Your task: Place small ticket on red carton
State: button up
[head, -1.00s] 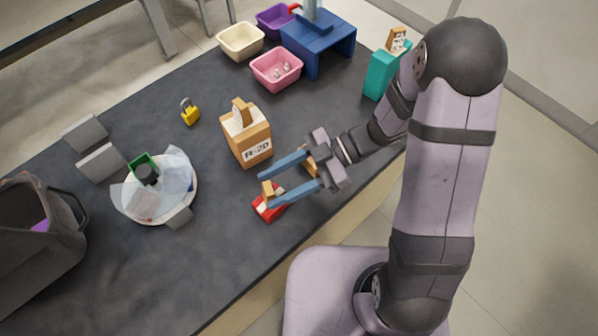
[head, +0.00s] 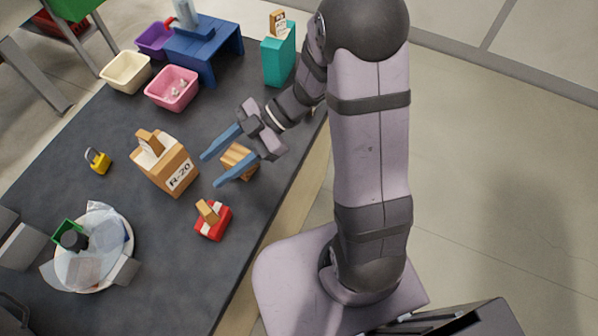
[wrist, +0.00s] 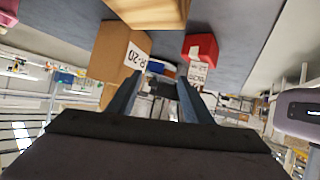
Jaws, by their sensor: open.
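The red carton (head: 213,224) stands on the dark table in front of the R-20 carton. A small tan ticket (head: 207,211) rests on its top, leaning a little.
A tan block (head: 240,162) lies beside the fingers. The R-20 carton (head: 167,170) with a tan piece on top stands left of my gripper. A teal carton (head: 279,57), pink bin (head: 172,90), yellow padlock (head: 99,161) and round plate (head: 121,273) stand around.

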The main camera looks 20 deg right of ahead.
jog(key=w+d+m+t+h, duration=0.95)
jog(key=w+d, duration=0.25)
jog(key=w, duration=0.3)
jog(key=s+d+m+g+h, duration=0.1)
jog(key=s+d+m, duration=0.1)
jog(key=s+d, duration=0.1)
jog(key=s+d+f+m+g+h, duration=0.1)
jog(key=s+d+m+h, duration=0.1)
jog(key=s+d+m, duration=0.1)
jog(key=s+d+f+m+g+h, duration=0.1)
jog(key=s+d+m, duration=0.2)
jog(key=s, duration=0.2)
jog(key=shift+d+h, duration=0.2)
jog(key=shift+h, duration=0.05)
jog(key=s+a+m+g+y, duration=0.1)
jog(key=s+a+m+g, duration=0.2)
jog(key=s, duration=0.9)
jog(key=shift+a+f+g+y, duration=0.3)
jog(key=shift+a+g, duration=0.2)
jog(key=shift+g, duration=0.45)
